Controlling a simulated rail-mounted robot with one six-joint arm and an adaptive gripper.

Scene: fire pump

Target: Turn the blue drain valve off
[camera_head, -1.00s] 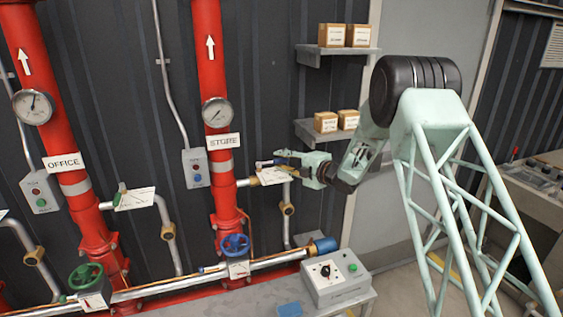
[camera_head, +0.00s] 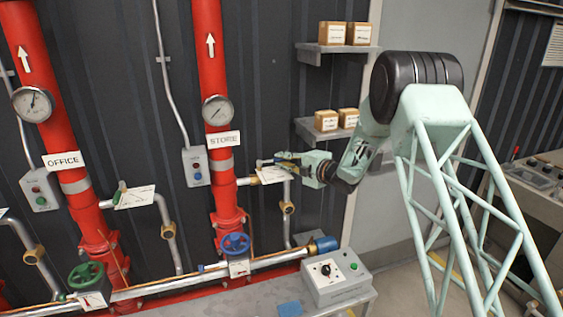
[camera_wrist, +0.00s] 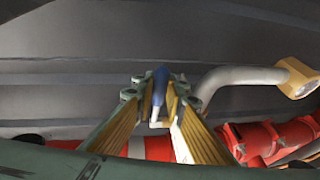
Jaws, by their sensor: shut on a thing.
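The blue drain valve's lever handle (camera_wrist: 160,84) stands between my gripper's fingers (camera_wrist: 158,98) in the wrist view. My gripper (camera_head: 278,160) is shut on this handle, beside the short side pipe of the red STORE riser (camera_head: 211,60). In the head view the handle is small and partly hidden by the fingers. A white tag (camera_head: 273,175) hangs just below it. The grey bent pipe (camera_wrist: 245,76) leads away to the right in the wrist view.
A blue handwheel (camera_head: 236,244) and a green handwheel (camera_head: 86,275) sit on the lower pipes. The OFFICE riser (camera_head: 45,100) has a similar green-handled valve (camera_head: 122,190). Shelves with boxes (camera_head: 340,121) are above and behind my arm. A control box (camera_head: 335,282) stands below.

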